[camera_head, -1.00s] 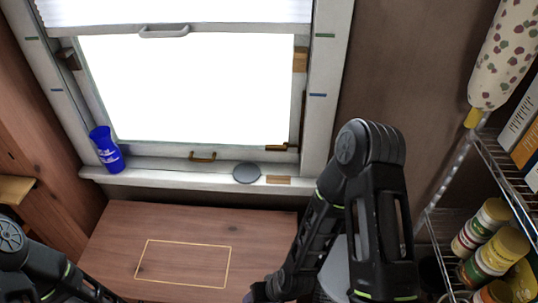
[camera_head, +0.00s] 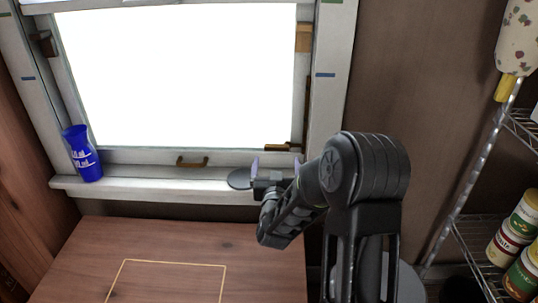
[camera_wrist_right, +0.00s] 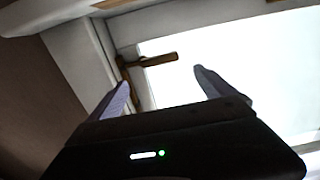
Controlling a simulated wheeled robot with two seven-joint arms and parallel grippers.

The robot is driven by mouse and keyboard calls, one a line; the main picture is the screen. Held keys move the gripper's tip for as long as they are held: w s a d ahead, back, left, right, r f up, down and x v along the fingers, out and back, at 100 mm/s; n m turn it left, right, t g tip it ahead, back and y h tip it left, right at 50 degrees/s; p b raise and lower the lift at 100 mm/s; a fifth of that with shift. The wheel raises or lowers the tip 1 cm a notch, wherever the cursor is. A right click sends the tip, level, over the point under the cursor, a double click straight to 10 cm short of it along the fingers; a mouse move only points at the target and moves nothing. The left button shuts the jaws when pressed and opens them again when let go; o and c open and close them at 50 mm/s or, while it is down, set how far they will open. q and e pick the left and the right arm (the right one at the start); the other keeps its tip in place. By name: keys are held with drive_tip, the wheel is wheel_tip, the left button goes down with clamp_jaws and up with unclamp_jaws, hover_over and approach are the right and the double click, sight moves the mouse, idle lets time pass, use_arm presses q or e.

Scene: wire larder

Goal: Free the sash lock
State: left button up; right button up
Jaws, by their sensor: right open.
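The sash lock appears to be the brown lever (camera_head: 278,147) at the lower right corner of the window sash. It lies roughly level, and it also shows in the right wrist view as a brown handle (camera_wrist_right: 153,60) beyond the fingers. My right gripper (camera_head: 276,166) is at the sill, just below the lever in the picture. In the right wrist view its two fingers (camera_wrist_right: 162,82) are apart with nothing between them, and the lever appears ahead of them, not gripped. The window sash (camera_head: 140,157) has a brass pull (camera_head: 192,162) on its bottom rail. My left gripper is out of view.
A blue cup (camera_head: 82,153) stands at the sill's left end. A grey disc (camera_head: 239,180) lies on the sill beside my right gripper. A wooden table (camera_head: 250,262) with a yellow outline is below. Wire shelving (camera_head: 470,228) with jars stands at right.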

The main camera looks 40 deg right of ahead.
sight(277, 147)
drive_tip(key=x, duration=0.7)
drive_tip(key=shift+w+d+f+b, duration=0.1)
drive_tip(key=shift+w+d+b, duration=0.15)
drive_tip(key=shift+b, duration=0.1)
drive_tip(key=shift+c, duration=0.4)
clamp_jaws()
idle(0.6)
